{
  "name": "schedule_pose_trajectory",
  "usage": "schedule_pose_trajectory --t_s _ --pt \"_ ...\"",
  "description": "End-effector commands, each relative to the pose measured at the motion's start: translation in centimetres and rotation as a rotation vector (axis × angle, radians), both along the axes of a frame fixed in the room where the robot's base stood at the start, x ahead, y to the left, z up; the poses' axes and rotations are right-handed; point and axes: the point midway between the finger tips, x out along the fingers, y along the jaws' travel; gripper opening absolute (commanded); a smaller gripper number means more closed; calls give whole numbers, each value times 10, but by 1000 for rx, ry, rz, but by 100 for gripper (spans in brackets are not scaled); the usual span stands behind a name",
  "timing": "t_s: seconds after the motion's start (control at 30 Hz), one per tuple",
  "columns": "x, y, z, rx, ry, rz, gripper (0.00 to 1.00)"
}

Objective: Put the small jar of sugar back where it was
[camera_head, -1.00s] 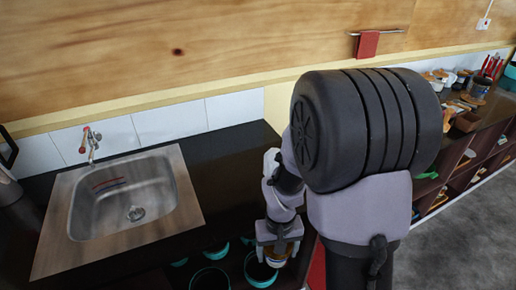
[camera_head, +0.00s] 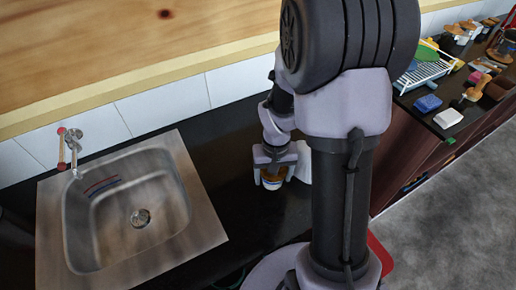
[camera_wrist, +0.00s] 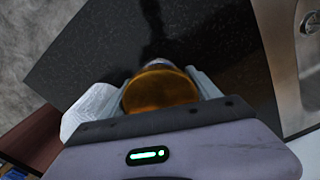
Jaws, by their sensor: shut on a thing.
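The small jar (camera_head: 272,180), with an amber-brown lid and a pale body, is between the fingers of my gripper (camera_head: 272,175). In the wrist view the jar's round lid (camera_wrist: 158,90) fills the space between the two grey fingers of my gripper (camera_wrist: 160,88), which is shut on it. The jar is over the black countertop (camera_head: 225,160), to the right of the sink. I cannot tell if its base touches the counter. What is inside the jar is hidden.
A steel sink (camera_head: 205,215) with a tap (camera_head: 72,150) lies to the left. A white object (camera_wrist: 88,108) stands close beside my gripper. A dish rack (camera_head: 425,72), sponges (camera_head: 429,103) and several utensils crowd the counter at the right. Bare counter lies between sink and gripper.

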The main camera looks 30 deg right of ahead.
Motion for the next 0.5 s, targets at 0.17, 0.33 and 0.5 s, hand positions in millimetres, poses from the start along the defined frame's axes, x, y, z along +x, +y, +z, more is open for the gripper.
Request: schedule_pose_trajectory --t_s 0.17,0.33,0.5 --pt "54 -8 -7 0 -1 1 24" --pt "89 -13 -10 0 0 2 24" --pt "106 -16 -10 0 -1 0 24"
